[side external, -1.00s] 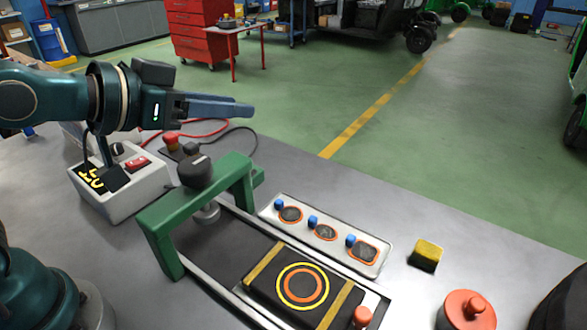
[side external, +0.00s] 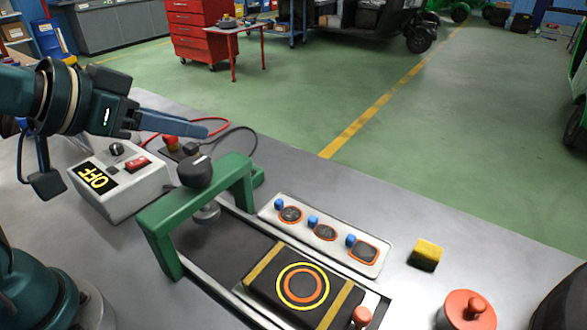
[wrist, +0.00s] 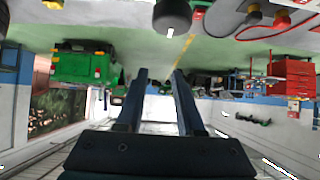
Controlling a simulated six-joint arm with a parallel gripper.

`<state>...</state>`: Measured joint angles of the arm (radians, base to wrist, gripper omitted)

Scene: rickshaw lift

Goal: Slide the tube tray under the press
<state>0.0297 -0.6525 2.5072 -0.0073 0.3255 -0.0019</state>
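The tube tray (side external: 247,297) is a light metal slide on rails at the bottom of the side view. The press (side external: 160,217) is a green arch over the rails with a black top knob and a metal ram. The tray lies in front and to the right of the arch, apart from it. My gripper (side external: 206,131) is in the air above and behind the press. In the wrist view my gripper (wrist: 160,74) has its fingers apart, empty.
A control box (side external: 120,180) reading OFF, with a red switch, stands left of the press. A plate with several patches (side external: 325,232) lies beside the rails. A yellow-black sponge (side external: 426,255) and a red-topped container (side external: 467,311) sit right. Cables lie behind the press.

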